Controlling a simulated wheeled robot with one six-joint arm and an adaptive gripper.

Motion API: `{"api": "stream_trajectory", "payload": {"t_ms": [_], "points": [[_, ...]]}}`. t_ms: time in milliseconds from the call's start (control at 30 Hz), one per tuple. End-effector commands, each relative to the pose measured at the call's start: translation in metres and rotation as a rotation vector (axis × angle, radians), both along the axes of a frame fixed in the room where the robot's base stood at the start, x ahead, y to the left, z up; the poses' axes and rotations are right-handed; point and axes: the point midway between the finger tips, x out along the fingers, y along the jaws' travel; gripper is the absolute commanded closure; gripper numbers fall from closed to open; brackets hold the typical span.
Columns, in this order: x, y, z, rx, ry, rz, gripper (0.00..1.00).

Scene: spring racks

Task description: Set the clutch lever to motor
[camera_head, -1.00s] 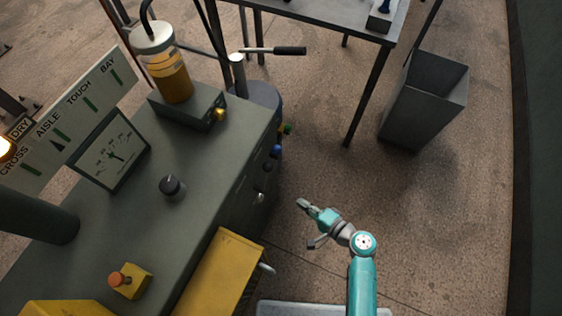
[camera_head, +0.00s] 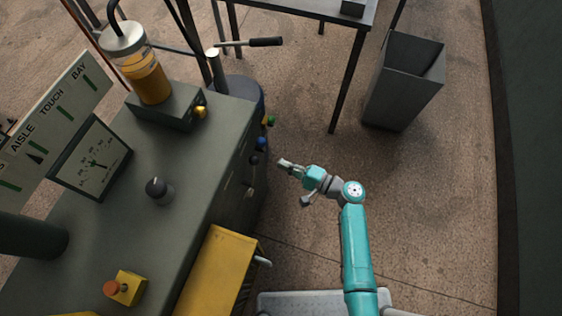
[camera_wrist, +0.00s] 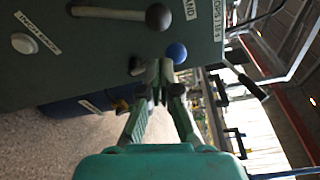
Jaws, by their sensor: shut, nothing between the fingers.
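A lever with a dark ball knob (camera_wrist: 158,17) sticks out of the dark machine panel in the wrist view, with a label ending in "AND" beside it. I take it for the clutch lever, but no clutch or motor marking is readable. A blue ball knob (camera_wrist: 176,53) sits close beyond my fingertips. In the head view the dark knob (camera_head: 254,160) and blue knob (camera_head: 261,143) show on the machine's right side. My gripper (camera_head: 281,162) is just right of them, shut and empty. In the wrist view my gripper (camera_wrist: 160,70) points at the panel, apparently apart from the dark knob.
A yellow cabinet (camera_head: 218,268) juts out at the machine's front. A green knob (camera_head: 268,121) is farther back on the side. A grey bin (camera_head: 403,85) stands back right.

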Motion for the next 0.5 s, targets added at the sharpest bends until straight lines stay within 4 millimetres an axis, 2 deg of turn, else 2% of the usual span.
{"api": "stream_trajectory", "payload": {"t_ms": [300, 500], "points": [[0.026, 0.048, -0.002, 0.0, 0.0, 0.003, 1.0], [0.037, 0.066, -0.004, 0.0, 0.0, 0.002, 1.0]]}}
